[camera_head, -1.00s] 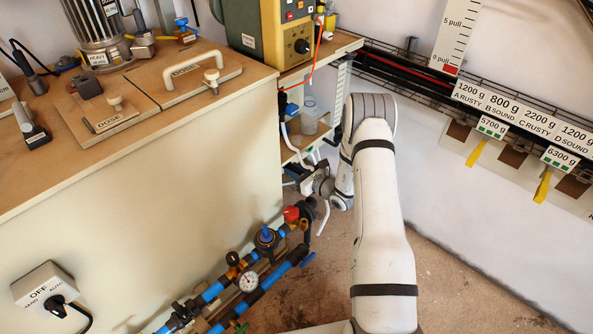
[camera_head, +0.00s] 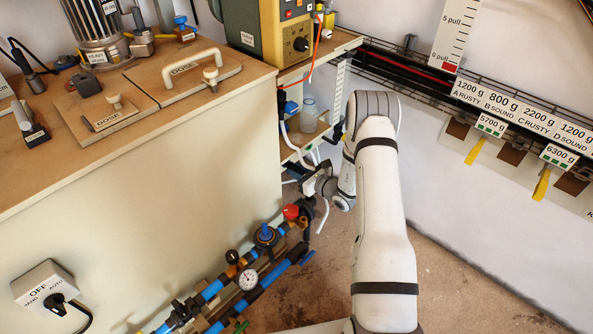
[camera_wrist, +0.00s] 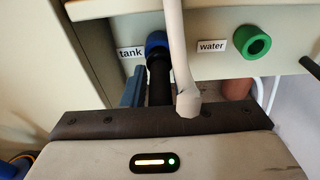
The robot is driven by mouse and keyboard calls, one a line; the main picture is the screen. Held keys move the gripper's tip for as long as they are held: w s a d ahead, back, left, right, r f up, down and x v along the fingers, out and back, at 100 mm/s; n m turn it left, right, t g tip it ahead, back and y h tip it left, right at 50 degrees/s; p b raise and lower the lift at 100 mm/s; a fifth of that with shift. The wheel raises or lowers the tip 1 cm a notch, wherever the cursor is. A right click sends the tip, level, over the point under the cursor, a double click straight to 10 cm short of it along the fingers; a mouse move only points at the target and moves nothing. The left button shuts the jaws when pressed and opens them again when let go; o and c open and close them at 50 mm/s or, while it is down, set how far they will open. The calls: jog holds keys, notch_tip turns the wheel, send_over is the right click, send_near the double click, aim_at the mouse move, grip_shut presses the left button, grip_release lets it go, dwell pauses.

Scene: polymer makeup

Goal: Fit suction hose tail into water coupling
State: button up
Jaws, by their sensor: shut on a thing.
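The green water coupling (camera_wrist: 252,42) is a ring on the beige panel at the upper right of the wrist view, beside its "water" label. A pale hose (camera_wrist: 176,45) runs from the top edge down to a blunt end just in front of my gripper (camera_wrist: 172,102). My gripper is shut on the suction hose, but the grip itself is largely hidden. The hose end is apart from the green coupling, below and left of it in the picture. In the head view my gripper (camera_head: 312,184) is low beside the cabinet, and a white hose length (camera_head: 322,215) hangs below it.
A blue tank coupling (camera_wrist: 157,42) sits left of the water coupling, with a dark cylindrical part below it. Blue pipework with a gauge (camera_head: 248,279) lies close below my gripper. The cabinet (camera_head: 180,210) stands at left; open floor lies at right.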

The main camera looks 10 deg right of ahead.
jog(key=v, duration=0.4)
jog(key=shift+s+d+f, duration=0.1)
jog(key=shift+f, duration=0.2)
dwell(0.5)
jog(key=shift+r, duration=0.1)
